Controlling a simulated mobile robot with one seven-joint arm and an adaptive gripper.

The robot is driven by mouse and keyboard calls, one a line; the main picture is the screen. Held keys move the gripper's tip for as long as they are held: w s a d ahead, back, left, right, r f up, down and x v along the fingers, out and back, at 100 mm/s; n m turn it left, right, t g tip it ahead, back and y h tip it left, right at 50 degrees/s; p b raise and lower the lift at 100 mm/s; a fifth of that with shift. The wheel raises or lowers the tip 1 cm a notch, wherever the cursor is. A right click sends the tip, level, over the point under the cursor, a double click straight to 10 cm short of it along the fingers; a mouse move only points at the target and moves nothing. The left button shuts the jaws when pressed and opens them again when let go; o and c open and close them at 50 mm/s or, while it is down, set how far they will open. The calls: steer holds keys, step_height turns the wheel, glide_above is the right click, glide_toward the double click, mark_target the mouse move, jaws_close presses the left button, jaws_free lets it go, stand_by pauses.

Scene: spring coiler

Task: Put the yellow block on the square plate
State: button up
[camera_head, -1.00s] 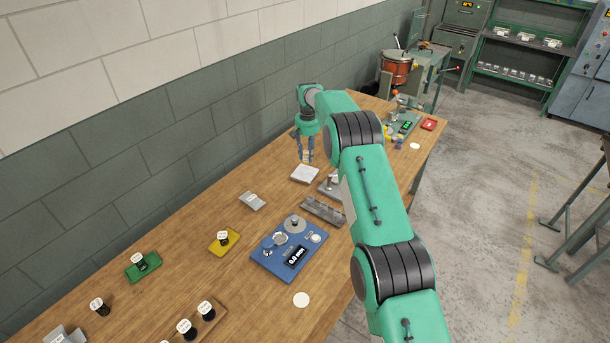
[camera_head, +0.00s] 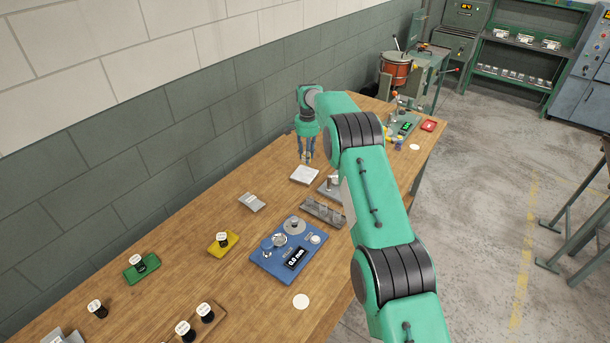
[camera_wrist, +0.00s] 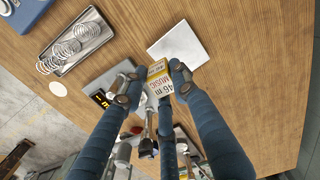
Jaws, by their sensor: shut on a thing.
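The yellow block (camera_wrist: 160,80), with a pale printed face, is between my gripper's fingertips (camera_wrist: 154,86) in the wrist view. My gripper is shut on it. In the head view my gripper (camera_head: 306,157) points down at the far side of the wooden bench, and the block is too small there to make out clearly. The white square plate (camera_head: 304,174) lies on the bench close to and just below the fingertips in the picture. It also shows in the wrist view (camera_wrist: 178,46), beyond the block and bare. The block appears held apart from the plate.
A grey tray with springs (camera_head: 323,211) and a blue gauge (camera_head: 289,249) lie nearer on the bench. A grey plate with a post (camera_head: 331,186) is right of the square plate. A grey packet (camera_head: 251,202) lies left. Bare wood surrounds the square plate's left side.

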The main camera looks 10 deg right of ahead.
steer(key=shift+f, duration=3.05)
steer(key=shift+f, duration=0.1)
steer(key=shift+f, duration=1.8)
steer(key=shift+f+b, duration=0.15)
steer(key=shift+b, duration=0.15)
steer(key=o, duration=1.1)
step_height(320, 180, up, 12)
steer(key=shift+r+p, duration=0.15)
steer(key=shift+p, duration=0.2)
steer(key=shift+r, duration=0.1)
